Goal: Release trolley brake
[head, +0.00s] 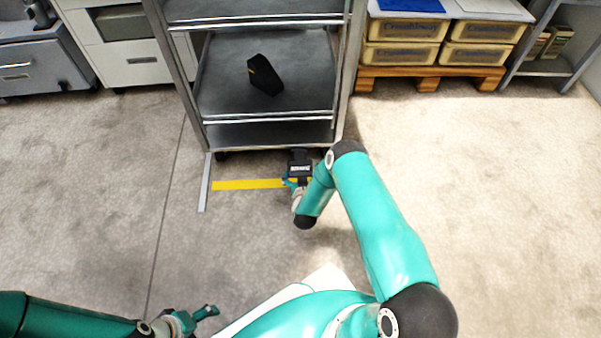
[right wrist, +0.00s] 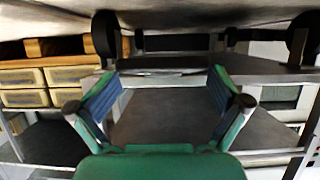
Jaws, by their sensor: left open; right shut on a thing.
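The grey metal trolley (head: 265,135) stands ahead with its open shelves facing me. In the right wrist view, which is upside down, its underside shows with a dark caster (right wrist: 105,36) near one finger and another caster (right wrist: 301,40) at the right. My right gripper (head: 292,183) is low in front of the trolley's bottom edge. My left gripper (head: 212,312) is open and empty at the lower left, away from the trolley.
A yellow floor strip (head: 240,185) and a pale strip (head: 204,185) lie before the trolley. A black wedge-shaped object (head: 263,75) lies on its shelf. Yellow boxes (head: 400,53) rest on a wooden pallet (head: 429,75) at right. Floor at left and far right is clear.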

